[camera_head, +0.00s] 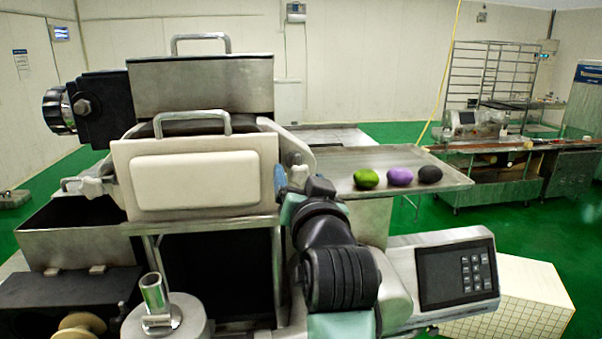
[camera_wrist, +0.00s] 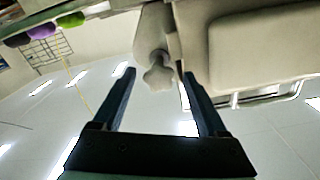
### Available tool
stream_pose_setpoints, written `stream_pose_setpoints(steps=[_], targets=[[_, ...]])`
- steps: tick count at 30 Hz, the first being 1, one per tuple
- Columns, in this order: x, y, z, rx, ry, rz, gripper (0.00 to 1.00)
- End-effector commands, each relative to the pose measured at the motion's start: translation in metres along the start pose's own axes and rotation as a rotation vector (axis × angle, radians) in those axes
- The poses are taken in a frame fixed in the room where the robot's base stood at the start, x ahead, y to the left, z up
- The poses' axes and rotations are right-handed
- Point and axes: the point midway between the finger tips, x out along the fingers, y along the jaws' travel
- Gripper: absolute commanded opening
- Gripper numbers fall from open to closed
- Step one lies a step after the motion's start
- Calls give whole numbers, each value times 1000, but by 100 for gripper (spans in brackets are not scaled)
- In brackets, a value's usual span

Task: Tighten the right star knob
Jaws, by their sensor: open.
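The right star knob (camera_head: 298,174) is pale and lobed, at the right edge of the machine's white front cover (camera_head: 207,178). My arm partly hides its lower part in the head view. In the wrist view the star knob (camera_wrist: 158,78) shows between the tips of my gripper (camera_wrist: 158,73). The two dark fingers are open, one on each side of the knob, with a visible gap to it. I cannot tell how deep the knob sits between them. The left star knob (camera_head: 92,187) is at the cover's other side.
A steel tray (camera_head: 345,185) with a green ball (camera_head: 366,179), a purple ball (camera_head: 400,176) and a black ball (camera_head: 429,174) lies right of the knob. A control panel (camera_head: 456,274) stands at lower right. A metal handle (camera_head: 192,116) tops the cover.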

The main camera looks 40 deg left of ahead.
Motion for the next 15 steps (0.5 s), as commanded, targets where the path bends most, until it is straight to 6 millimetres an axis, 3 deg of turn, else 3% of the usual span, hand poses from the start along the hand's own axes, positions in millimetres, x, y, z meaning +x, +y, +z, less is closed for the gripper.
stream_pose_setpoints(steps=[6, 15], targets=[[0, 0, 0, 0, 0, 0, 75], [0, 0, 0, 0, 0, 0, 23]])
